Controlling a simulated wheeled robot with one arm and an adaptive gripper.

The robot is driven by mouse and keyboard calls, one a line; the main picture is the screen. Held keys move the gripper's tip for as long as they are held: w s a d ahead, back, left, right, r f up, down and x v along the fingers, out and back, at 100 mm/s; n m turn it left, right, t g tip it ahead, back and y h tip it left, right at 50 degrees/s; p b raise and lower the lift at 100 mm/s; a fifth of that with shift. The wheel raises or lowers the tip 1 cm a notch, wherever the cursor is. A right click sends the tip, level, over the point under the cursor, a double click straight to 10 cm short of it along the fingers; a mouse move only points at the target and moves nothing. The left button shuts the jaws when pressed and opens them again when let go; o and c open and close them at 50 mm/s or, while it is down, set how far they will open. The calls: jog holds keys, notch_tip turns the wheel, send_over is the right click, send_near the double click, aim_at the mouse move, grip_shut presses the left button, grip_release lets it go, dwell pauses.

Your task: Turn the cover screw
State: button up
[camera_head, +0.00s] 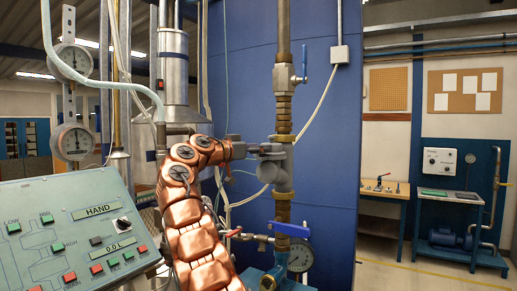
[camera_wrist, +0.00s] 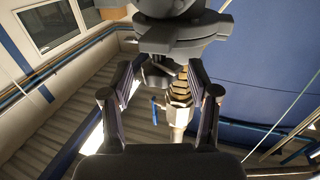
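A grey meter-like body (camera_head: 283,182) sits on the vertical brass pipe in the head view, right of my copper-coloured arm. My gripper (camera_head: 262,149) is at its upper left side. In the wrist view the dark grey body (camera_wrist: 182,35) fills the top centre. A smaller dark part (camera_wrist: 158,72) juts from it towards the space between my fingers; it may be the cover screw, but I cannot tell for sure. My gripper (camera_wrist: 160,78) is open, with one finger on each side of this part and visible gaps. Contact is not visible.
A pipe (camera_head: 283,98) with a blue-handled valve (camera_head: 304,66) rises above the body. Below are a blue handle (camera_head: 291,230) and a gauge (camera_head: 300,256). A control panel (camera_head: 75,231) stands at the left front. A blue wall (camera_head: 335,150) is behind. Open floor lies to the right.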

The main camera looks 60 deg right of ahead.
grip_shut()
dwell(0.3)
jog(key=shift+s+f+n+t+b, duration=0.15)
jog(key=shift+n+t+b, duration=0.2)
jog(key=shift+b, duration=0.8)
jog(key=n+t+b, duration=0.1)
jog(key=t+b, duration=0.1)
jog(key=b, duration=0.1)
jog(key=shift+a+f+h, duration=0.15)
jog(key=shift+h, duration=0.15)
jog(key=n+t+b, duration=0.2)
jog(key=t+b, duration=0.2)
jog(key=shift+s+n, duration=0.15)
jog(key=shift+n, duration=0.2)
jog(key=n+t, duration=0.1)
jog(key=t, duration=0.1)
jog(key=n+t+y, duration=0.1)
jog(key=t, duration=0.1)
jog(key=shift+s+r, duration=0.1)
jog(key=shift+r, duration=0.25)
jog(key=shift+r+n+t+y+p, duration=0.1)
jog(key=shift+n+t+y+p, duration=0.65)
jog(key=shift+n+t, duration=0.65)
jog(key=shift+s+d+t+y+p, duration=0.1)
jog(key=shift+d+t+y+p, duration=0.15)
jog(key=shift+t, duration=0.2)
